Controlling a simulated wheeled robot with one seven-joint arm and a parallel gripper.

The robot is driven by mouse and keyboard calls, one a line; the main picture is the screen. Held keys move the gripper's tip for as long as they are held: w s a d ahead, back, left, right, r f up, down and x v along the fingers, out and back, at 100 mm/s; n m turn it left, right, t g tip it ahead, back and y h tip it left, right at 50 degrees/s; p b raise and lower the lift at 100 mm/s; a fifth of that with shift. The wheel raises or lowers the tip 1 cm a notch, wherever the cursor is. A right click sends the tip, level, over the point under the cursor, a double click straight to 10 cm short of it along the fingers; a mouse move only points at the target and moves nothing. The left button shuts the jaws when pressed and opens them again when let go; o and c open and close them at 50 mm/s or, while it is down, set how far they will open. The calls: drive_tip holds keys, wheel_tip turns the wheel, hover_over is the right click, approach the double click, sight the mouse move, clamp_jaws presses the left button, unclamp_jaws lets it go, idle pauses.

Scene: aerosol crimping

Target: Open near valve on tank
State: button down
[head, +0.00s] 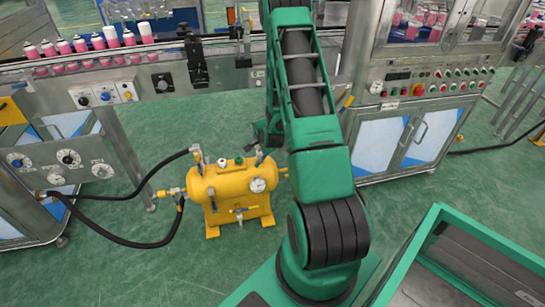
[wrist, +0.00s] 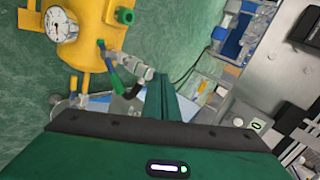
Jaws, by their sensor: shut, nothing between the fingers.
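The yellow tank (head: 228,185) stands on the floor on yellow feet, with a round gauge (head: 257,185) at its right end. Valves show on its top left (head: 196,157), top right (head: 259,159) and lower front (head: 240,212). In the wrist view the tank (wrist: 92,30) fills the upper left, and a valve with a green and blue handle (wrist: 110,70) and grey fittings sticks out of it. My gripper (wrist: 163,85) is shut and empty, just right of these fittings; I cannot tell whether it touches them. In the head view my arm partly hides the gripper.
Black hoses (head: 120,242) run from the tank to a steel panel with dials (head: 65,157) at the left. A conveyor with pink cans (head: 80,45) runs behind. A control cabinet (head: 430,90) stands at the right, and a green-rimmed bin (head: 485,240) at the front right. Green floor surrounds the tank.

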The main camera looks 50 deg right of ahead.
drive_tip(key=s+d+f+m+h, duration=0.25)
drive_tip(key=s+f+m, duration=0.25)
drive_tip(key=f+m, duration=0.25)
drive_tip(key=s+d+f+m+h, duration=0.2)
drive_tip(key=s+f+m+h, duration=0.3)
drive_tip(key=f, duration=0.3)
drive_tip(key=w+d+t, duration=0.1)
drive_tip(key=w+d, duration=0.3)
drive_tip(key=w, duration=0.3)
drive_tip(key=shift+w+r+y, duration=0.25)
drive_tip(key=shift+w+y, duration=0.1)
drive_tip(key=shift+w, duration=0.05)
